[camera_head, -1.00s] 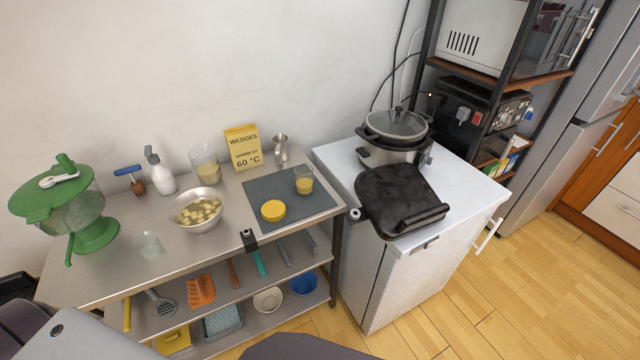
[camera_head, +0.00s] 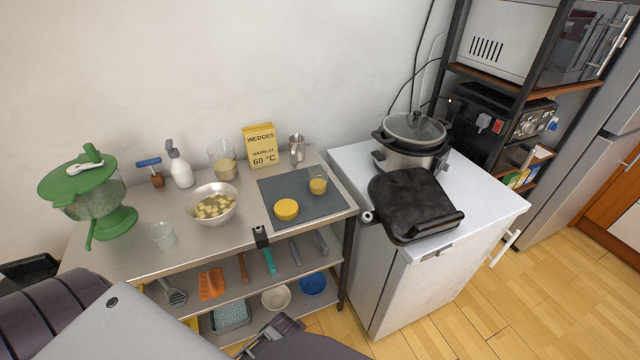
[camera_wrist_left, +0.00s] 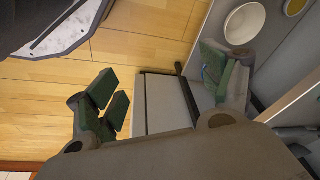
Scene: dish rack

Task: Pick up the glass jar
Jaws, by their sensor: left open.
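Which vessel is the glass jar is not certain. A tall clear glass jar (camera_head: 223,163) with pale yellow contents stands at the back of the steel table, left of the yellow sign. A smaller glass with yellow contents (camera_head: 318,182) stands on the dark mat, behind and right of a round yellow lid or disc (camera_head: 286,209). An empty clear glass (camera_head: 163,235) stands at the left front. My left gripper (camera_wrist_left: 165,90) is open and empty in the wrist view, its green pads wide apart over the floor. No jar shows there.
A metal bowl of potato pieces (camera_head: 213,205) and a green-lidded strainer (camera_head: 90,195) stand on the table. A black clamp (camera_head: 261,238) grips its front edge. Shelves with utensils and bowls lie below. A white cabinet (camera_head: 400,290) adjoins at the right, bearing a cooker and dark grill.

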